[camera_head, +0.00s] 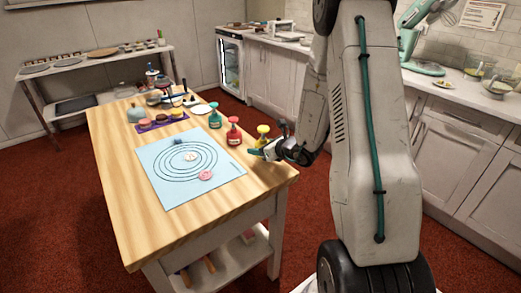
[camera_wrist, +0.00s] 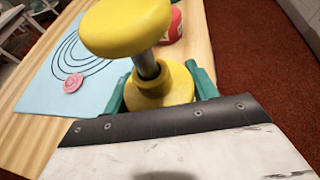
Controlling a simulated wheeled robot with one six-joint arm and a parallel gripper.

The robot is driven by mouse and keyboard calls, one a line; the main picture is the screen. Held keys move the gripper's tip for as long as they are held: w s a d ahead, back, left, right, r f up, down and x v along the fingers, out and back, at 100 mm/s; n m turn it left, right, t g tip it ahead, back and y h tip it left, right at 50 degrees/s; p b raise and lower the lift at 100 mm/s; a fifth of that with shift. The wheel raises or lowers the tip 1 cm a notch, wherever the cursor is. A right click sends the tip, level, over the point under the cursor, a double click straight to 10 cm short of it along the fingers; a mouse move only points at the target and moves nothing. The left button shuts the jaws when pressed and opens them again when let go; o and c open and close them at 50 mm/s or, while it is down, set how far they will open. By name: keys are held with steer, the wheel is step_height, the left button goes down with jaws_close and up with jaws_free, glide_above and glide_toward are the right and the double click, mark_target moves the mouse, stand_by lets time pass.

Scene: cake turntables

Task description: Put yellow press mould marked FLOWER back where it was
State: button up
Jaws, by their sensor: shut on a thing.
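The yellow press mould (camera_wrist: 125,24) fills the upper middle of the wrist view, with a round knob, a metal stem and a yellow base. In the head view the yellow mould (camera_head: 263,130) is at the right side of the wooden table. My gripper (camera_wrist: 160,88) is shut on its lower yellow part, one teal finger on each side. My gripper also shows in the head view (camera_head: 262,151), low over the table's right edge. I cannot tell whether the mould touches the tabletop. No FLOWER marking is readable.
A red press mould (camera_head: 234,132) and a green one (camera_head: 214,117) stand in a row left of the yellow one. Bare wood lies near the front edge.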

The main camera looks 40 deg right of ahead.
steer(key=shift+w+d, duration=0.1)
steer(key=shift+w, duration=0.2)
steer(key=shift+f, duration=0.15)
steer(key=shift+w+f, duration=0.1)
steer(key=shift+f, duration=1.5)
steer(key=shift+f, duration=0.1)
steer(key=o, duration=1.2)
steer(key=shift+c, duration=0.2)
